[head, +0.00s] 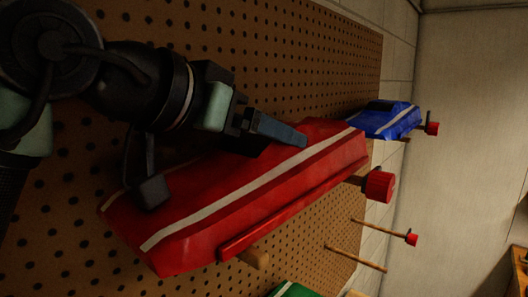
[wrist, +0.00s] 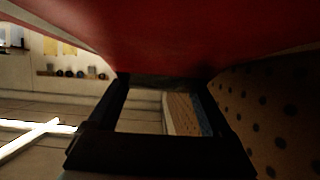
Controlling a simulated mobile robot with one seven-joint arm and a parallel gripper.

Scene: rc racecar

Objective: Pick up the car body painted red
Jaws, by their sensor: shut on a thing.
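The red car body (head: 250,195) with a white stripe hangs against the pegboard in the head view, resting at or near wooden pegs below it. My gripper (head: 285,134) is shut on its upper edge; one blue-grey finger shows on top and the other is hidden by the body. In the wrist view the red car body (wrist: 165,35) fills the top of the picture, close to my gripper's dark fingers (wrist: 163,90). I cannot tell whether the body is clear of its pegs.
The brown pegboard (head: 300,40) lies right behind the body. A blue car body (head: 385,120) hangs beyond it, and a green one (head: 290,290) shows at the bottom edge. Red-tipped pegs (head: 380,186) stick out nearby. The space to the right is open.

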